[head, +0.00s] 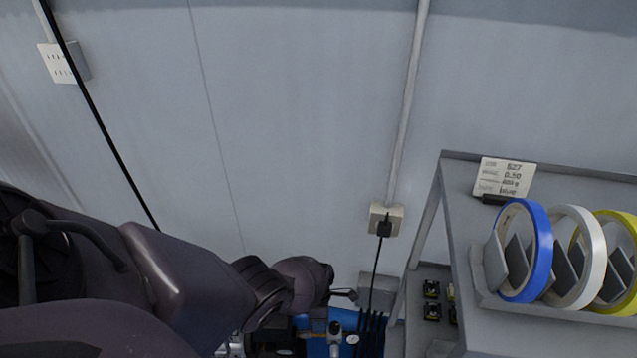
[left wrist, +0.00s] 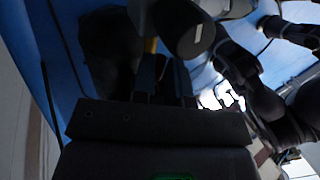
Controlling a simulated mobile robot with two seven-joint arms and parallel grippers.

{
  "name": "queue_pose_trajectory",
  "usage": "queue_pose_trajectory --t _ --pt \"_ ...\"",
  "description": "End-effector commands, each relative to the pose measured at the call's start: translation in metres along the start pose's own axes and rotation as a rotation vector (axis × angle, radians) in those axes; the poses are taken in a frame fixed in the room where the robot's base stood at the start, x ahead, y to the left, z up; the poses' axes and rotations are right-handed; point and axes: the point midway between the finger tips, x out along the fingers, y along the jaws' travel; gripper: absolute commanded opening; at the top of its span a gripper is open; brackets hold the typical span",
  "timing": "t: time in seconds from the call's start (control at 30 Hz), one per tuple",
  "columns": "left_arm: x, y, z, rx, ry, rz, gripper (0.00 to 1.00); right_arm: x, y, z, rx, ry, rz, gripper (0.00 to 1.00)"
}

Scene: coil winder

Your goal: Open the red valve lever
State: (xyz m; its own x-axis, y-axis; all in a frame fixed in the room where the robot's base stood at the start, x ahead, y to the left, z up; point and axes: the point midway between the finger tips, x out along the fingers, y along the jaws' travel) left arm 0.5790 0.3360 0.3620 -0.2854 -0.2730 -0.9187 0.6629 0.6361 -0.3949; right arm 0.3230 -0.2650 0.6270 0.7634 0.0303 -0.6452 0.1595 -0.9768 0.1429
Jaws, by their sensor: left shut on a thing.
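My left arm reaches from the left of the head view down to a blue tank (head: 318,324) low in the middle. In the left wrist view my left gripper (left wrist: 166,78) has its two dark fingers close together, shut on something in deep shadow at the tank. By its place this is the red valve lever, but no red shows clearly. A narrow orange-yellow strip (left wrist: 150,45) shows just past the fingertips. In the head view the lever is hidden behind my left arm or out of frame. My right gripper is not in view.
A dark round cylinder (left wrist: 187,28) stands close beyond the fingers. Right of the tank are hanging black cables (head: 372,325), a wall socket (head: 386,219) with a plug, and a grey shelf (head: 545,335) with blue, white and yellow rings.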

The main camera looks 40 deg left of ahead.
Motion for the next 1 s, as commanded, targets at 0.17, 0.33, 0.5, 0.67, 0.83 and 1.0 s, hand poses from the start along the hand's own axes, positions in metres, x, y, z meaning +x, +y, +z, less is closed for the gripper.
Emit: queue_pose_trajectory --t 0.17,0.33,0.5,0.67,0.83,1.0 --pt "-0.0020 0.0011 0.0012 -0.010 -0.008 0.002 0.00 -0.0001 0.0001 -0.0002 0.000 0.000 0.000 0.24" --pt "-0.0020 0.0012 0.0013 -0.010 -0.008 0.002 0.00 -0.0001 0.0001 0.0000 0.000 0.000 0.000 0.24" --pt "-0.0020 0.0012 0.0012 -0.010 -0.007 0.003 0.23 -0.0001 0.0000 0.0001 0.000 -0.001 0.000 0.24" --pt "-0.0013 0.0009 0.0008 -0.009 -0.006 0.001 0.39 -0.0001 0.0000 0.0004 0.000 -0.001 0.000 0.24" --pt "-0.0006 0.0005 0.0003 -0.009 -0.005 0.000 0.39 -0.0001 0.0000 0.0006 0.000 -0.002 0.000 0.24" --pt "-0.0053 0.0006 0.0008 -0.009 -0.006 0.001 0.39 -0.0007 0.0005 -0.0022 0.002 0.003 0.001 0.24"
